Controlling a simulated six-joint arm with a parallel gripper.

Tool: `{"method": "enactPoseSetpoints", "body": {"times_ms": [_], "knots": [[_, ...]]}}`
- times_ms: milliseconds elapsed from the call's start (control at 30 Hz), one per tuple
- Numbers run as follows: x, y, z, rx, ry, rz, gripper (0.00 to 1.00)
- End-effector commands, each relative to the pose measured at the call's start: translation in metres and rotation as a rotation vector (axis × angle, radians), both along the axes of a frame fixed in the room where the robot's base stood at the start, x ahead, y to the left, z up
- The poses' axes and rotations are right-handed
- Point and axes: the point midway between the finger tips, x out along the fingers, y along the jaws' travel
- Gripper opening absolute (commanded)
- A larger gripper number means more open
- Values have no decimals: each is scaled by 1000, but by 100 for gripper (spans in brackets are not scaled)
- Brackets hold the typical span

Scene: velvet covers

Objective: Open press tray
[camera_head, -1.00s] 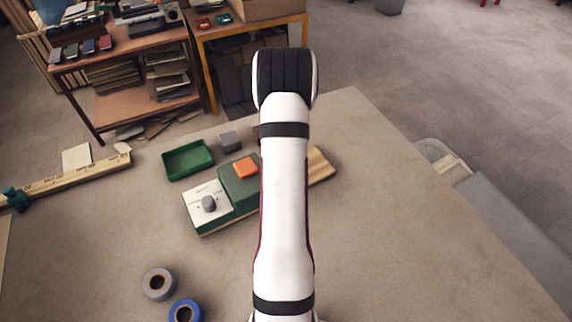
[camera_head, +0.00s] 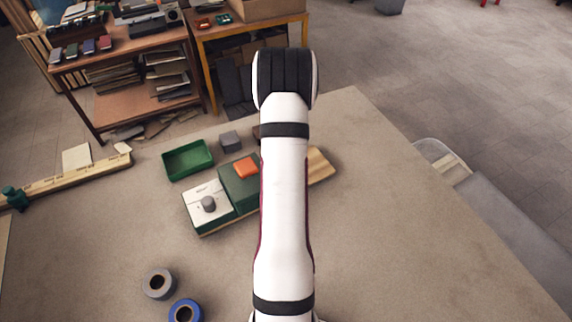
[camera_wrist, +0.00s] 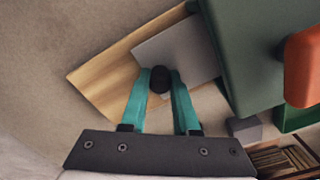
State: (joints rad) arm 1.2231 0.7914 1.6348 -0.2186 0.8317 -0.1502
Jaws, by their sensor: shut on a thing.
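The press is a dark green block (camera_head: 236,188) with an orange top piece (camera_head: 246,167) and a white panel (camera_head: 196,213) bearing a grey knob (camera_head: 208,204). It stands on a wooden base (camera_head: 321,166). In the wrist view the green block (camera_wrist: 245,45) and orange piece (camera_wrist: 303,65) are at the right. A flat grey tray (camera_wrist: 180,48) sticks out from the block over the wooden base (camera_wrist: 105,75). My gripper (camera_wrist: 160,79) has teal fingers shut on the tray's dark round knob (camera_wrist: 160,73). My arm hides gripper and tray in the head view.
An open green bin (camera_head: 187,160) and a small grey block (camera_head: 230,140) stand behind the press. Grey (camera_head: 159,283) and blue (camera_head: 185,312) rolls lie at front left. A wooden rail (camera_head: 75,180) lies at left. The table right of my arm is clear.

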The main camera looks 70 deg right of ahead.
Motion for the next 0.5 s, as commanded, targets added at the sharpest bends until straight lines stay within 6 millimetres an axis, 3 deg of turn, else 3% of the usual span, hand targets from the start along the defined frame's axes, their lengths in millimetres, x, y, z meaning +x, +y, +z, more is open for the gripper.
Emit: {"method": "enactPoseSetpoints", "body": {"times_ms": [500], "knots": [[-63,-76,0,-2,-1,-1,0]]}}
